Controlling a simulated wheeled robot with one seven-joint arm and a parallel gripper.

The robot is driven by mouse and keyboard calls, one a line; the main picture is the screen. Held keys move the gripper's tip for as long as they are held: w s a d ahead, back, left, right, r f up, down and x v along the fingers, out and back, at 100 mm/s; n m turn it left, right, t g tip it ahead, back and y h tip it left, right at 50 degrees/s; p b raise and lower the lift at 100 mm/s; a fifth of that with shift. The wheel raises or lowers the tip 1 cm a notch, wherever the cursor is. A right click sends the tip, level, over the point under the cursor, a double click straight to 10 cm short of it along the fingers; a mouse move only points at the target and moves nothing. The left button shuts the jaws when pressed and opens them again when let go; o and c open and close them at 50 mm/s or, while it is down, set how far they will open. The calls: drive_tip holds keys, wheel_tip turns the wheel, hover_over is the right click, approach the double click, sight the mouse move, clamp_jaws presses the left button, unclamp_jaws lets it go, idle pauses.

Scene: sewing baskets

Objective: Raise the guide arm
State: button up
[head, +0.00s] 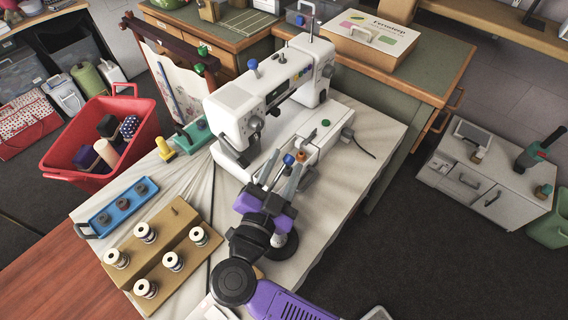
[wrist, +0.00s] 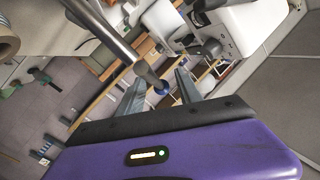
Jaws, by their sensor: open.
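The white sewing machine (head: 262,100) stands on the cloth-covered table.
A wooden spool rack (head: 165,250) and a blue tray (head: 123,208) lie left of my arm. A red basket (head: 75,165) with several rolls stands at the table's left. Another blue knob (head: 252,64) tops the machine. A white cabinet (head: 490,185) stands at right beyond open floor.

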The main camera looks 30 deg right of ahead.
drive_tip(key=shift+d, duration=0.15)
clamp_jaws()
idle(1.4)
